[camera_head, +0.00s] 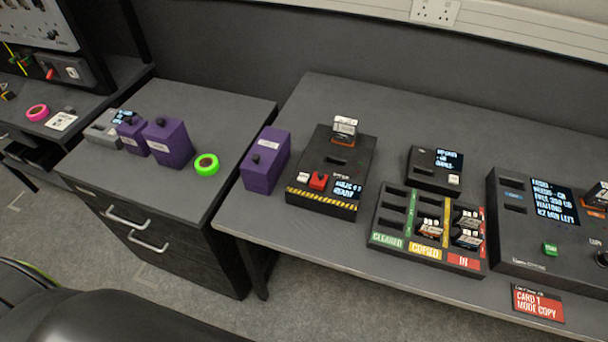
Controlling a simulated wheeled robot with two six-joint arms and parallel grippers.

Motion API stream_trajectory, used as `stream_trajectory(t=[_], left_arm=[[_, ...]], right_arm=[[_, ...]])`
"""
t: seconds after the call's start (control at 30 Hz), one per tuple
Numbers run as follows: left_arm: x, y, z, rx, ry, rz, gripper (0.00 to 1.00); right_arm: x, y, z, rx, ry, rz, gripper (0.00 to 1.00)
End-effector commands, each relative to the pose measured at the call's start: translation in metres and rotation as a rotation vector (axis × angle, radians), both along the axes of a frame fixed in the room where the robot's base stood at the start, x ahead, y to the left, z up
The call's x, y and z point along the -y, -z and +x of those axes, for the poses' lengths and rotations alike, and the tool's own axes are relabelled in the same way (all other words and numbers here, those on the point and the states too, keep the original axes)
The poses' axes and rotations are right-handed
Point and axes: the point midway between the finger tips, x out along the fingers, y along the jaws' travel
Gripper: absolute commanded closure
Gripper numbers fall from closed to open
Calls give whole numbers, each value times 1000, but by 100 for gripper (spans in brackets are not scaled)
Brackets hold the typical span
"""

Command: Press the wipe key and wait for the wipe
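The wipe unit (334,158) is a black box on the right-hand table, with a yellow-and-black striped front edge. A red key (319,181) sits near its front, beside a small white label or button (304,177). A small lit display (347,190) is right of the red key; its text is too small to read surely. A card (345,127) with a white label and an orange lower part stands upright at the back of the unit. Neither of my grippers is in view, and nothing touches the red key.
A tray (381,224) marked CLEARED, COPIED and IN holds several cards in its right columns. A small display box (427,177) stands behind it. A larger copier (510,235) is at right. Purple boxes (266,161) (167,143) and green tape (207,165) stand left.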

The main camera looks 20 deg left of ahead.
Motion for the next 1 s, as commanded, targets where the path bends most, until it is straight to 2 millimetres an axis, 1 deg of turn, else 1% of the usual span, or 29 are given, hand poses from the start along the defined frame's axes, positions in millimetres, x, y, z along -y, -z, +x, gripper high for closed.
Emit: stream_trajectory(t=[0.27,0.37,0.5,0.57,1.0], left_arm=[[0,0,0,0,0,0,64],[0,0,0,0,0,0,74],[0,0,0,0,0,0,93],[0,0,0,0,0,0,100],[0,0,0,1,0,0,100]], right_arm=[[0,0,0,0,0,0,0],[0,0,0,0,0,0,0],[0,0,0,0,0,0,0],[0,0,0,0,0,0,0],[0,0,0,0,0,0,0]])
